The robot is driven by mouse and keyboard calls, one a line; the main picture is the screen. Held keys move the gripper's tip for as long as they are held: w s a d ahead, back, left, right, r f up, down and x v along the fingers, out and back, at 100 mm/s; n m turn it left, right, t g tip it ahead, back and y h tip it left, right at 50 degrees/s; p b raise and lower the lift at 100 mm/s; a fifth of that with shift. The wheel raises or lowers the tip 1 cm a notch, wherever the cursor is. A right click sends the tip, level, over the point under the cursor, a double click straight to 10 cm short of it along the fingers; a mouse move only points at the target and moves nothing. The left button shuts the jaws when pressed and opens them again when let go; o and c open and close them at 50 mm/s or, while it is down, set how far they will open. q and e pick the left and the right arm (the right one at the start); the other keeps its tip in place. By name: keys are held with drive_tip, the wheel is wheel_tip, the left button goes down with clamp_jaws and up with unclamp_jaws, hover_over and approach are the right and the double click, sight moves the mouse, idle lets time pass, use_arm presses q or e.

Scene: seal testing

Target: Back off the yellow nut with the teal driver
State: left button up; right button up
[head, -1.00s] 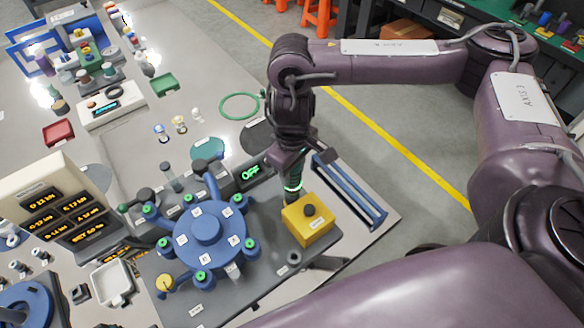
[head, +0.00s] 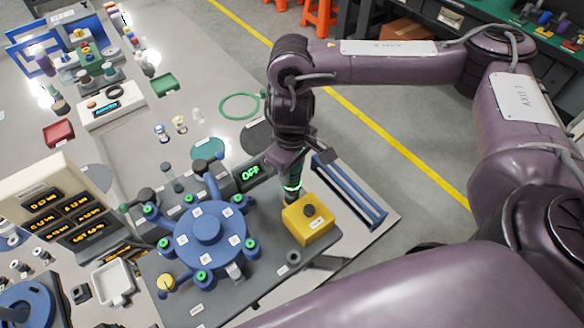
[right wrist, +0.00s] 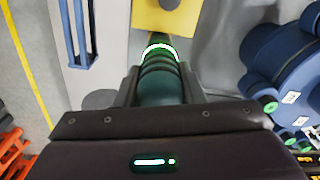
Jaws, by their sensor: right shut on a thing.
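The teal driver (head: 293,183) stands nearly upright beside the yellow box (head: 309,219), with its lower end partly hidden by the box. A white-lit ring glows on the driver; it also shows in the right wrist view (right wrist: 160,88). My right gripper (head: 291,160) is shut around the driver's body. The yellow nut (head: 166,283) sits at the front-left of the blue round fixture (head: 208,233), well left of the driver and apart from it. My left gripper is not in view.
A display reading OFF (head: 251,173) stands behind the fixture. Blue rails (head: 350,192) lie right of the yellow box. A readout unit (head: 48,190) and a white tray (head: 113,283) are at left.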

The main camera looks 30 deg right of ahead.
drive_tip(key=shift+r+p, duration=0.15)
drive_tip(key=shift+p, duration=0.95)
idle(2.7)
drive_tip(key=shift+r+p, duration=2.6)
drive_tip(key=shift+p, duration=0.45)
drive_tip(key=shift+w, duration=0.1)
